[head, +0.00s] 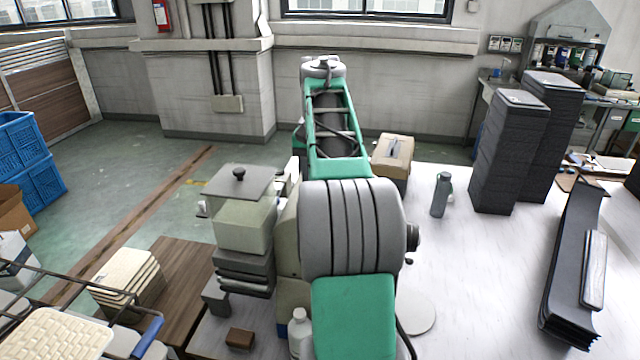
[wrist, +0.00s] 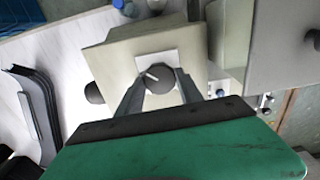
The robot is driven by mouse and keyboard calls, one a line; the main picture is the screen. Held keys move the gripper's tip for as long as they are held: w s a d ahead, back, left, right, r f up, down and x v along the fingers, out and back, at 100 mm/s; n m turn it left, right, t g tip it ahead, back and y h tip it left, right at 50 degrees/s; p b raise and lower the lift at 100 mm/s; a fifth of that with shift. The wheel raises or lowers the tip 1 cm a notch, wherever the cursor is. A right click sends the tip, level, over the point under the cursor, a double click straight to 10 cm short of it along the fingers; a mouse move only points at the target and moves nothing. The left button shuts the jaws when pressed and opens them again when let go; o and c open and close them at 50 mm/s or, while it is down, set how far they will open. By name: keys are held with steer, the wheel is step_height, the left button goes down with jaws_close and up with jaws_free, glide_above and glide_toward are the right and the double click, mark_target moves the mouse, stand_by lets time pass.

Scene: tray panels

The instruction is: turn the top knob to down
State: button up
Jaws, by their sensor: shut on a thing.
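In the wrist view a beige box (wrist: 105,62) carries a white square plate (wrist: 142,52) with a round dark knob (wrist: 160,84) on it. A short white mark on the knob points to the upper left of that picture. My gripper (wrist: 161,80) has one finger on each side of the knob and is shut on it. A second dark knob (wrist: 95,92) sticks out from the box's left side. In the head view my arm hides most of the box (head: 289,240) and the gripped knob. The side knob (head: 412,238) shows right of my arm.
A pale bin under a grey lid with a black handle (head: 239,178) stands close left of the box. A white bottle (head: 300,335) and brown block (head: 240,338) are in front. A grey bottle (head: 441,195) and dark stacks (head: 508,155) stand right, with clear tabletop between.

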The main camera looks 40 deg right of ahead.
steer(key=n, duration=0.4)
steer(key=shift+n, duration=2.3)
steer(key=o, duration=1.4)
steer(key=shift+r, duration=0.1)
step_height(320, 180, up, 8)
steer(key=shift+f, duration=0.25)
